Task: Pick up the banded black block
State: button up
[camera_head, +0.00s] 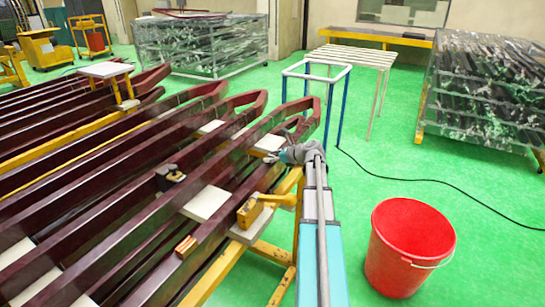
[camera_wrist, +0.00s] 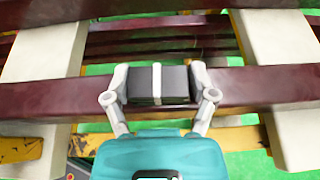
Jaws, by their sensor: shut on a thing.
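The banded black block (camera_wrist: 174,85), dark with a pale band around its middle, sits between the two grey fingers of my gripper (camera_wrist: 160,82) in the wrist view. The fingers are shut on its two ends. Behind it in that view runs a dark red bar (camera_wrist: 270,84); I cannot tell whether the block touches it. In the head view my gripper (camera_head: 275,157) is at the far right end of the bars, and I cannot make out the block there.
Long dark red bars (camera_head: 110,225) lie on yellow trestles (camera_head: 228,272) with pale spacer boards (camera_head: 206,203). A yellow tool (camera_head: 255,209), wooden pieces (camera_head: 186,246) and a dark object (camera_head: 169,176) rest among them. A red bucket (camera_head: 408,245) stands on the green floor at right.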

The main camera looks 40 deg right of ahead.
jog(key=shift+r+p, duration=1.1)
jog(key=shift+r, duration=0.15)
jog(key=s+d+r+p, duration=0.2)
jog(key=s+r+p, duration=0.3)
jog(key=s, duration=0.1)
jog(key=s+d+r+p, duration=0.2)
jog(key=s+r+p, duration=0.3)
jog(key=s, duration=0.2)
jog(key=shift+s+d+r, duration=0.15)
jog(key=shift+d+r, duration=0.05)
jog(key=shift+d, duration=0.05)
jog(key=shift+f, duration=0.1)
